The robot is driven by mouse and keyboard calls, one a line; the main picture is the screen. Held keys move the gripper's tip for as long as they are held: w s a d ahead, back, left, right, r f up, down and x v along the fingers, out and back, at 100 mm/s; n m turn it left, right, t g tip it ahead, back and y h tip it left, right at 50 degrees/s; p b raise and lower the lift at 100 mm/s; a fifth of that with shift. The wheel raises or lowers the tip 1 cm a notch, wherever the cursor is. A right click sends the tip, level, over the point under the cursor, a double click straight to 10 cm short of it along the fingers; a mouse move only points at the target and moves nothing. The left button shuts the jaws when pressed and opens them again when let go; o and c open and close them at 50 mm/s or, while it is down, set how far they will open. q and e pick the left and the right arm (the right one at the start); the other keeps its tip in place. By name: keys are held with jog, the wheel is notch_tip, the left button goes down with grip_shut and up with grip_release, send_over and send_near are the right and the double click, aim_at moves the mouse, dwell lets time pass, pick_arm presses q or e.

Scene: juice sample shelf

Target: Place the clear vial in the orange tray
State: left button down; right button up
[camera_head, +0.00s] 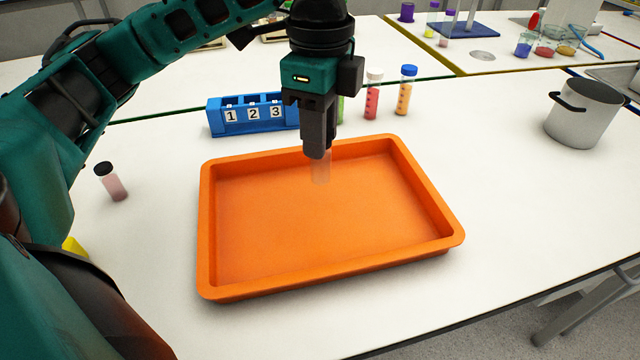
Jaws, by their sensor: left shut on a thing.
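The orange tray (330,282) lies on the white table in the middle of the view. My left gripper (317,152) points down over the back part of the tray. It is shut on the clear vial (321,172), whose lower end shows below the fingertips, looking upright. The fingers hide the vial's upper part. I cannot tell whether the vial's bottom touches the tray floor. My right gripper is not in view.
A blue numbered rack (222,118) stands behind the tray. A red vial (373,95), an orange vial (405,92) and a partly hidden green one stand nearby. A black-capped pink vial (110,182) stands left, a grey pot (583,115) right. The rest of the tray is empty.

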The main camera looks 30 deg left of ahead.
aim_at(320, 173)
pick_arm(q)
notch_tip(320, 173, down, 7)
jog(key=shift+r+b, duration=0.1)
jog(key=shift+b, duration=0.7)
jog(key=shift+f, duration=0.25)
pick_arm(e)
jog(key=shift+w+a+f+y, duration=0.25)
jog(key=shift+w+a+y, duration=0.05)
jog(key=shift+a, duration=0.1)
pick_arm(q)
jog(key=c, duration=1.3)
grip_release()
jog(key=shift+f, duration=0.15)
jog(key=o, duration=0.5)
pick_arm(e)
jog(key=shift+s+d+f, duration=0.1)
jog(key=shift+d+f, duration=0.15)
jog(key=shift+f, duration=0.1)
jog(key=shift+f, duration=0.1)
pick_arm(q)
notch_tip(320, 173, up, 12)
jog(key=p, duration=0.3)
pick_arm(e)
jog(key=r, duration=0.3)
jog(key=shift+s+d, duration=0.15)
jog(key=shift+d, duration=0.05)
